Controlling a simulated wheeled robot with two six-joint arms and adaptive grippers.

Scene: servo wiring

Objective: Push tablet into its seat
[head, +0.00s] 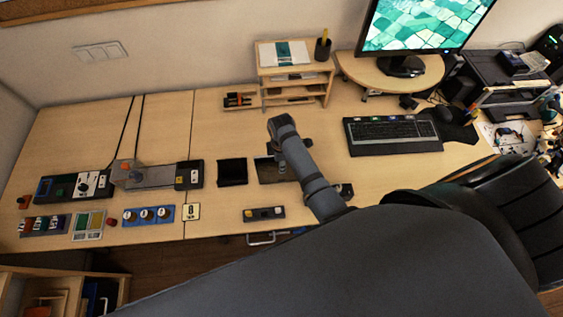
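A dark flat rectangle (268,172), which looks like the tablet, lies on the desk under my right arm, its right part hidden by the arm. Just left of it, apart by a small gap, is a black square frame or recess (232,172) that may be the seat; I cannot tell for sure. My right arm comes in from the lower right and ends over the right side of the dark rectangle. My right gripper (283,167) points down there, mostly hidden by its own arm, and its fingers cannot be made out. My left gripper is not in view.
A small black block (264,213) lies at the front edge. A wooden shelf (293,77) stands behind; a keyboard (393,135) and monitor (420,27) are at right. Bare desk lies around the shelf's front.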

